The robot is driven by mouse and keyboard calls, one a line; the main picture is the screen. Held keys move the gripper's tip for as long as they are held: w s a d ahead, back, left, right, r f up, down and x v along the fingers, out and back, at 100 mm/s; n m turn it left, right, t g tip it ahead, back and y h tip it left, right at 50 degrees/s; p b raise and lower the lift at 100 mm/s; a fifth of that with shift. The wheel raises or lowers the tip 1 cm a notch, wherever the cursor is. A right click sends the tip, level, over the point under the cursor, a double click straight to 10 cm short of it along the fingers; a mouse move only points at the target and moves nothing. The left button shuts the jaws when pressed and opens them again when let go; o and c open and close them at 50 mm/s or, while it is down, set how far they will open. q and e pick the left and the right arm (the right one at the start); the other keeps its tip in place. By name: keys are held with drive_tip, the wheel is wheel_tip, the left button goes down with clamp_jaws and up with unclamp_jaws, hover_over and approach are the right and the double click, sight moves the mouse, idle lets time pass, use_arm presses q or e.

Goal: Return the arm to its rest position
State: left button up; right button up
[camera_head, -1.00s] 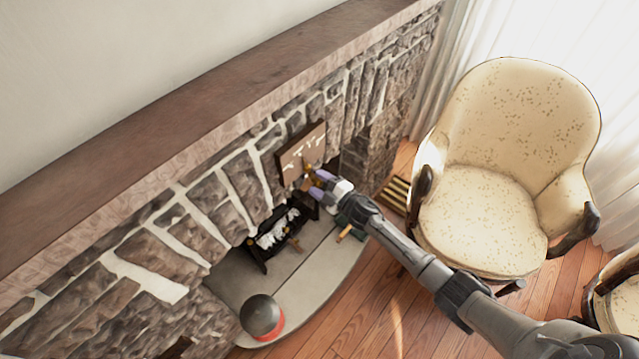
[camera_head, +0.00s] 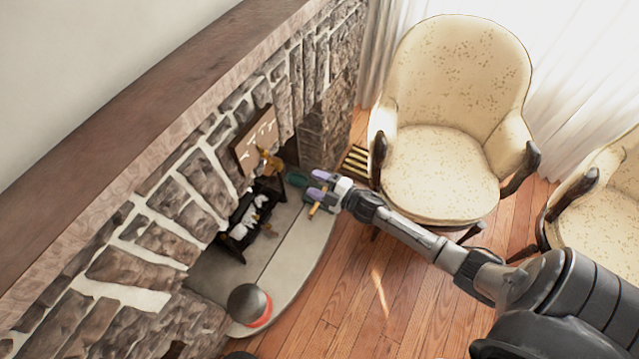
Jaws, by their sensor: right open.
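My right gripper (camera_head: 318,187) is open, with purple fingertips, and is held above the edge of the grey hearth. Its arm comes in from the lower right. Nothing shows between its fingers. A golden-brown object, perhaps a teapot (camera_head: 268,163), is in front of a brown wall panel (camera_head: 256,141) on the stone fireplace, apart from the gripper. A green object (camera_head: 297,179) is just left of the fingertips. My left gripper does not show.
The stone fireplace has a long wooden mantel (camera_head: 120,119). A black grate (camera_head: 241,226) and a dark round object with a red band (camera_head: 250,305) are on the hearth (camera_head: 310,246). A cream armchair (camera_head: 450,110) and a second chair (camera_head: 610,212) are at right. Wood floor between is clear.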

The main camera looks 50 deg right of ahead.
drive_tip(key=shift+s+d, duration=0.1)
drive_tip(key=shift+s, duration=0.3)
idle(0.4)
